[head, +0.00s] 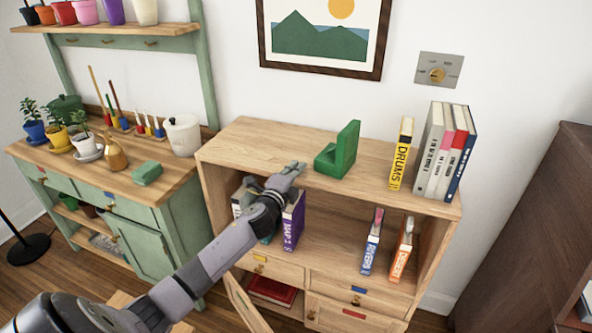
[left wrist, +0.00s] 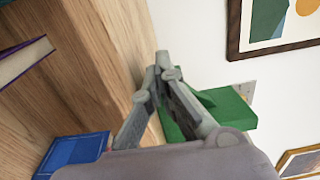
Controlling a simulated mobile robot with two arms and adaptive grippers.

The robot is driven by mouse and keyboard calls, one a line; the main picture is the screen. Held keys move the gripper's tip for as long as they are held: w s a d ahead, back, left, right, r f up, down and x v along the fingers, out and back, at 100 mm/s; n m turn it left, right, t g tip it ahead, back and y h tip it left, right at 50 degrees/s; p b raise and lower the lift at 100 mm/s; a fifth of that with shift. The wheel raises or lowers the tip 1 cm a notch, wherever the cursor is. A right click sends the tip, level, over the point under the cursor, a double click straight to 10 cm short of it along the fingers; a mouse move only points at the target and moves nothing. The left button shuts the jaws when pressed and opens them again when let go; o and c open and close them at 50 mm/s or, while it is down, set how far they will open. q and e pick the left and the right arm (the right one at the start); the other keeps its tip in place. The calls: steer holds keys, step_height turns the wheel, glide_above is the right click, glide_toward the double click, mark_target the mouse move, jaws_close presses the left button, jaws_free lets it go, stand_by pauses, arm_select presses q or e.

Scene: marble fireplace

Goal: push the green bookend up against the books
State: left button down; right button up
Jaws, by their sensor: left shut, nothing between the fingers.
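The green bookend (head: 338,153) is L-shaped and stands on the wooden top of the bookcase (head: 247,137), its upright on the right and its low foot on the left. Several upright books (head: 447,150) stand at the right end of the top. A yellow book (head: 401,154) stands between them and the bookend, with gaps on both sides. My left gripper (head: 298,167) is at the front edge of the top, left of the bookend. In the left wrist view the gripper (left wrist: 160,62) is shut and empty, and partly covers the bookend (left wrist: 233,112). My right gripper is out of view.
Shelves below hold a purple book (head: 293,221) and other books. A lower door (head: 246,300) stands open. A green cabinet (head: 140,232) with plants is at left, and a picture (head: 325,35) hangs above. The top is clear left of the bookend.

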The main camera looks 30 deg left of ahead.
mark_target(359, 189)
arm_select(q)
steer(key=shift+d, duration=0.1)
stand_by(0.3)
steer(key=shift+w+d, duration=0.2)
steer(key=shift+d, duration=0.65)
steer(key=shift+w+d, duration=0.25)
steer(key=shift+d, duration=0.6)
steer(key=shift+w+d, duration=0.2)
steer(key=shift+d, duration=0.65)
steer(key=shift+w+d+b, duration=0.1)
steer(key=shift+w+d, duration=0.2)
steer(key=shift+d, duration=0.95)
steer(key=shift+w+d+b, duration=0.1)
steer(key=shift+w+d, duration=0.2)
steer(key=shift+d, duration=1)
steer(key=shift+w+d+b, duration=0.1)
steer(key=shift+w+d, duration=0.2)
steer(key=shift+d, duration=0.95)
steer(key=shift+d, duration=0.15)
steer(key=shift+w+d, duration=0.15)
steer(key=shift+d, duration=0.3)
steer(key=shift+d, duration=0.25)
